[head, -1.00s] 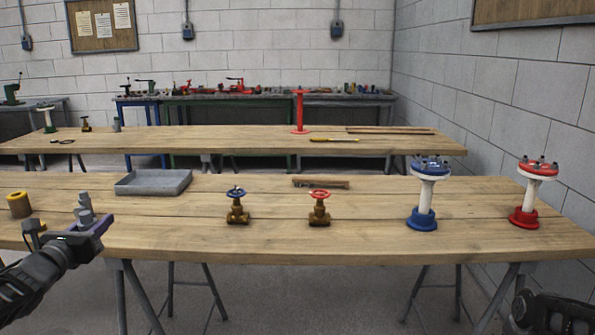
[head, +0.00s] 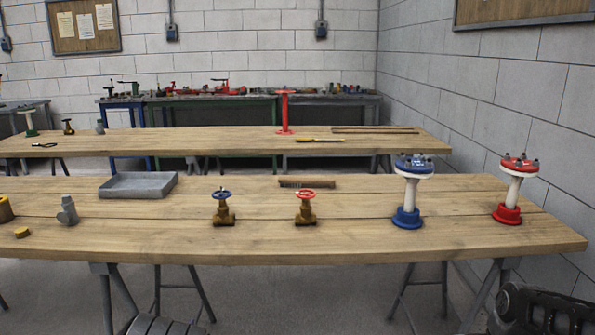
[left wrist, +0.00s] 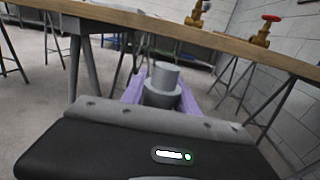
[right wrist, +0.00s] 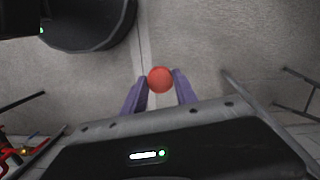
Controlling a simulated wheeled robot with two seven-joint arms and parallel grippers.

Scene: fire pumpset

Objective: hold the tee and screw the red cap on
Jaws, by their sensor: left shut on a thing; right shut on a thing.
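My left gripper (left wrist: 161,88) is shut on a grey cylindrical fitting, the tee (left wrist: 163,78). Its stepped end shows between the purple fingers in the left wrist view; its side branch cannot be made out. This gripper is in front of the workbench, over the floor. My right gripper (right wrist: 160,84) is shut on the round red cap (right wrist: 160,77), which sits between the purple fingertips in the right wrist view. The floor is behind it. Tee and cap are not seen together in any view, and both are hidden from the head view.
The bench's front strip is clear.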

